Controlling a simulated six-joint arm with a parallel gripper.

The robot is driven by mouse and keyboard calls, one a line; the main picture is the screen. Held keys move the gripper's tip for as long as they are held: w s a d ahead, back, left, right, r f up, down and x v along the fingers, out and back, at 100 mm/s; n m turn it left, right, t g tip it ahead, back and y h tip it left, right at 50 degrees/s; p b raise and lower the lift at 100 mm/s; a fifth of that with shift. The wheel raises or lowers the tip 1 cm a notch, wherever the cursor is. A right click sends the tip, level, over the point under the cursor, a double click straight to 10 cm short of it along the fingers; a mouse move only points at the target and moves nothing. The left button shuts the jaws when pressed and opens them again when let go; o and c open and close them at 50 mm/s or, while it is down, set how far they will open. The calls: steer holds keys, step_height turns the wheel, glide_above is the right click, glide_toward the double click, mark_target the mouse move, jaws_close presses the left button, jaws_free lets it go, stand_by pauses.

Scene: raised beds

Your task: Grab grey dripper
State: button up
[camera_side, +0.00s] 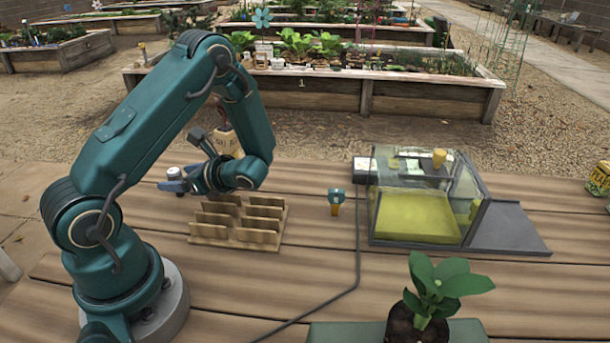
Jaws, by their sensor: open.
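A small grey-topped piece (175,172), which looks like the grey dripper, shows at the left end of my wrist. Its lower part is hidden by blue parts there. My gripper (184,180) is open and right at this piece, low over the planks on the left. I cannot tell whether the piece is between the fingers or just behind them. A teal piece with an orange tip (336,200) stands on the table near the middle. A yellow piece (439,158) shows at the top of the clear box.
A slotted wooden rack (237,238) stands in front of my gripper. A labelled bottle (227,142) is partly hidden behind my arm. A clear box with a yellow-green inside (415,215) and a grey ramp (512,228) stands right. A cable (358,250) and potted plant (418,320) lie nearer.

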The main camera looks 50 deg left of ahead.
steer(key=shift+x, duration=1.1)
jaws_close()
steer(key=shift+r, duration=0.2)
